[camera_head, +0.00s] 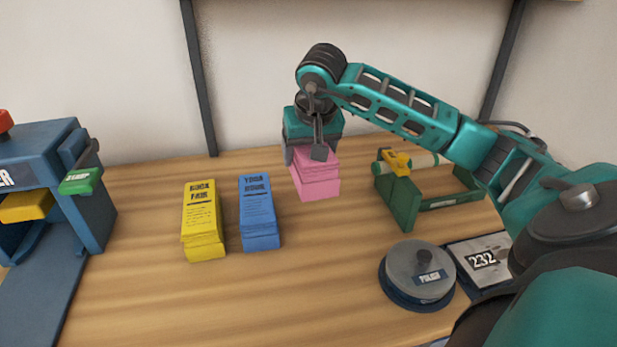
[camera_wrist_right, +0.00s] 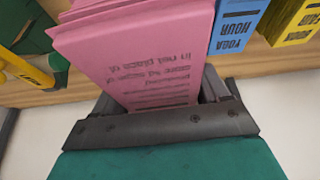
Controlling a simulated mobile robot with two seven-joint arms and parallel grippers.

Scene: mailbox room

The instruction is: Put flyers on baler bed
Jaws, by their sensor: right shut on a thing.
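A pink flyer stack (camera_head: 317,182) is between the fingers of my right gripper (camera_head: 306,153), which is shut on its far end. In the right wrist view the pink stack (camera_wrist_right: 140,55) fills the space between the jaws of the right gripper (camera_wrist_right: 165,105). I cannot tell whether the stack touches the table. A blue flyer stack (camera_head: 259,214) and a yellow flyer stack (camera_head: 202,222) lie side by side to its left; they also show in the right wrist view. The blue baler (camera_head: 52,185) stands at the far left, its flat bed (camera_head: 45,285) extending forward. My left gripper is out of view.
A green frame with a roll (camera_head: 425,190) stands right of the pink stack. The front middle table is clear.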

